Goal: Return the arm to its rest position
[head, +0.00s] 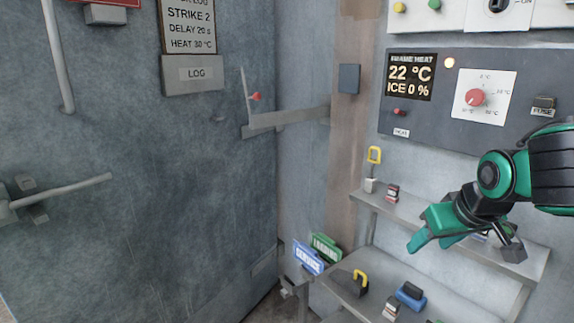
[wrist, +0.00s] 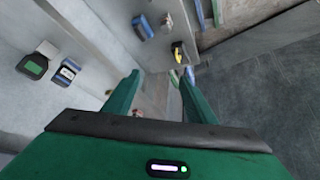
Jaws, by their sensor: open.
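My gripper (head: 465,245), with green fingers, is at the right of the head view, in front of the upper wall shelf (head: 385,208). In the wrist view, the two fingers of my gripper (wrist: 160,77) are spread apart with nothing held between them. My green and black arm enters from the right edge of the head view, below the heater panel (head: 440,124). The gripper hides part of the upper shelf and some of what lies on it.
The lower shelf (head: 345,287) holds a yellow-shackled padlock (head: 359,281) and a blue block (head: 410,297). Blue (head: 308,258) and green (head: 325,247) signs hang left of the lower shelf. A grey door (head: 140,170) fills the left.

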